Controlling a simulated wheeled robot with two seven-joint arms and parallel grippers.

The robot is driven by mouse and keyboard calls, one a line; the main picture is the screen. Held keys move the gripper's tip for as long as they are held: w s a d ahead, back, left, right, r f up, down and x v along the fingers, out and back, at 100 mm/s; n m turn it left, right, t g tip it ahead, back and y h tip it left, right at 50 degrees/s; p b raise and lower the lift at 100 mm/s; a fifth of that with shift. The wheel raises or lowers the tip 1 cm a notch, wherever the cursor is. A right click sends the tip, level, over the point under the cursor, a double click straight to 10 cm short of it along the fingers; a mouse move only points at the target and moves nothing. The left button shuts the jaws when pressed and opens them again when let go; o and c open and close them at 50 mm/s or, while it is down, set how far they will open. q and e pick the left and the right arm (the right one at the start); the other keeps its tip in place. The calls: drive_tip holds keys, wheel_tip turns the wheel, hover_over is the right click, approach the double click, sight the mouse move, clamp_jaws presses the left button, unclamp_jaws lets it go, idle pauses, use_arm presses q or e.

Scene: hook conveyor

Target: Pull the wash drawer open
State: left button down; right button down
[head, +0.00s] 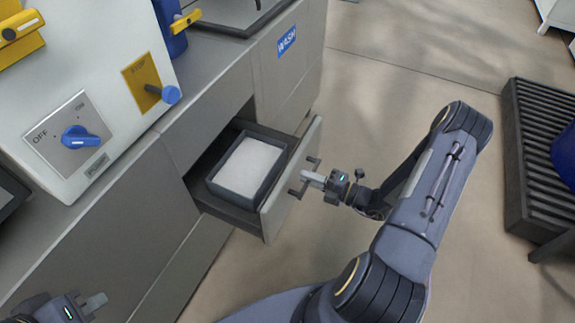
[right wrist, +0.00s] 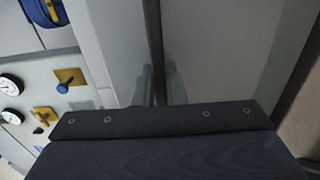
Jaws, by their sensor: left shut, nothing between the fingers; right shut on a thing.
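The wash drawer (head: 270,213) stands partly open from the grey cabinet in the head view. A dark box with white contents (head: 249,161) sits inside it. The drawer has a dark bar handle (head: 292,192) on its front. My right gripper (head: 314,178) is shut on the handle, its fingers reaching it from the right. My left gripper (head: 97,302) is shut and empty at the bottom left of the head view, apart from the drawer.
A blue WASH label (head: 287,41) is on the cabinet front. A control box with a blue OFF/ON knob (head: 80,137) and a yellow STOP plate (head: 142,83) stands on the counter. A dark slatted rack (head: 540,160) is at the right. Floor right of the drawer is clear.

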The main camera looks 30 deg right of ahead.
drive_tip(key=shift+p+v, duration=0.3)
drive_tip(key=shift+v, duration=2.45)
drive_tip(key=c, duration=1.5)
unclamp_jaws()
drive_tip(key=v, duration=0.7)
drive_tip(key=shift+s+d+p, duration=0.25)
drive_tip(key=shift+s+p, duration=0.05)
